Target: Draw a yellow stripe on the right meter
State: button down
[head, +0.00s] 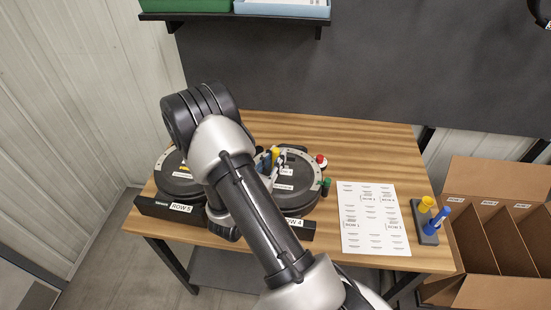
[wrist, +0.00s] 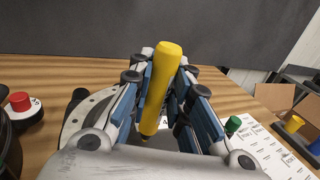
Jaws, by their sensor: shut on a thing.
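The right meter (head: 302,200), a dark round disc with a pale rim, stands behind the ROW 4 label and is partly covered by my arm. The left meter (head: 170,186) stands beside it, behind the ROW 5 label. My gripper (head: 272,158) is over the right meter's left part, shut on a yellow marker (wrist: 162,80). In the wrist view my gripper (wrist: 160,72) has its fingers on both sides of the marker, which is tilted slightly. I make out no yellow stripe.
A red knob (head: 320,158) and a green piece (head: 326,187) sit by the right meter's edge. A printed sheet (head: 368,220) lies to the right. Beyond it stands a grey holder (head: 420,230) with a yellow piece (head: 426,204) and blue marker (head: 437,219). A cardboard box (head: 500,175) is far right.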

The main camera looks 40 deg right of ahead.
jog(key=shift+f+b, duration=0.4)
dwell(0.4)
jog(key=shift+s+d+b, duration=0.2)
jog(key=shift+s+d, duration=0.55)
jog(key=shift+s, duration=0.2)
jog(key=shift+s+d+b, duration=0.2)
jog(key=shift+s+d, duration=0.5)
jog(key=shift+s, duration=0.2)
dwell(2.4)
jog(key=shift+r, duration=0.1)
notch_tip(320, 180, up, 6)
jog(key=p, duration=0.4)
jog(key=shift+p, duration=0.3)
jog(key=shift+w+a, duration=0.1)
dwell(0.5)
